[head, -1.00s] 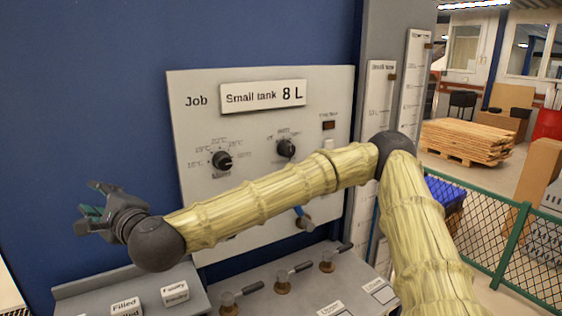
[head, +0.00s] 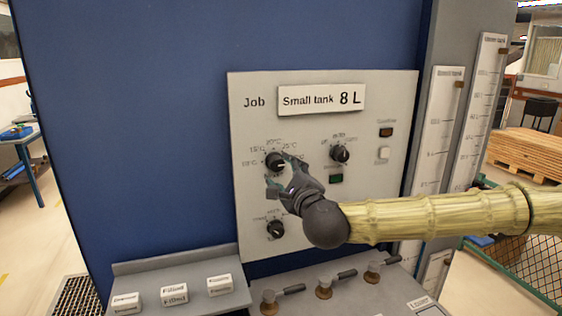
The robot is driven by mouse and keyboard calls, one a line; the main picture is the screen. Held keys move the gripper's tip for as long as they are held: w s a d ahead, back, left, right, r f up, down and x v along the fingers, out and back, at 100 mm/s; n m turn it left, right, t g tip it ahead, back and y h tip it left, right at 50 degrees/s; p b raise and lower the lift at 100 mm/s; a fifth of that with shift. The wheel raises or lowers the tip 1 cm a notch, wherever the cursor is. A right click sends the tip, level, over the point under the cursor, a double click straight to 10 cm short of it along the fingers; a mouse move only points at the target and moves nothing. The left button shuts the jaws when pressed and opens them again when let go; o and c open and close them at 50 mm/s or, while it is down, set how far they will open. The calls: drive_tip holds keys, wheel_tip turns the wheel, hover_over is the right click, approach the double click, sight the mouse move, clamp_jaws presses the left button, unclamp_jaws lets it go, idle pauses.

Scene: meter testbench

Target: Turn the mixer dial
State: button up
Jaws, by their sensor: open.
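The grey panel (head: 390,95) carries several black dials. The upper left dial (head: 275,161) has temperature marks around it. The upper right dial (head: 340,153) and the lower left dial (head: 276,229) also show. The small labels are too blurred to tell which one is the mixer dial. My gripper (head: 279,173) is open in front of the panel, just below and right of the upper left dial, with its fingers pointing up and left. One finger is beside that dial in the picture; I cannot tell whether it touches. My wrist hides part of the lower panel.
A sign (head: 321,98) reads "Small tank 8 L". Below the panel, a ledge holds lever valves (head: 323,286) and labelled blocks (head: 174,295). Gauge strips (head: 438,130) stand at the right. The space in front of the blue wall (head: 150,130) is clear.

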sight(278, 166)
drive_tip(key=p+x, duration=0.2)
drive_tip(key=x, duration=0.4)
drive_tip(key=shift+w, duration=0.35)
drive_tip(key=c, duration=1)
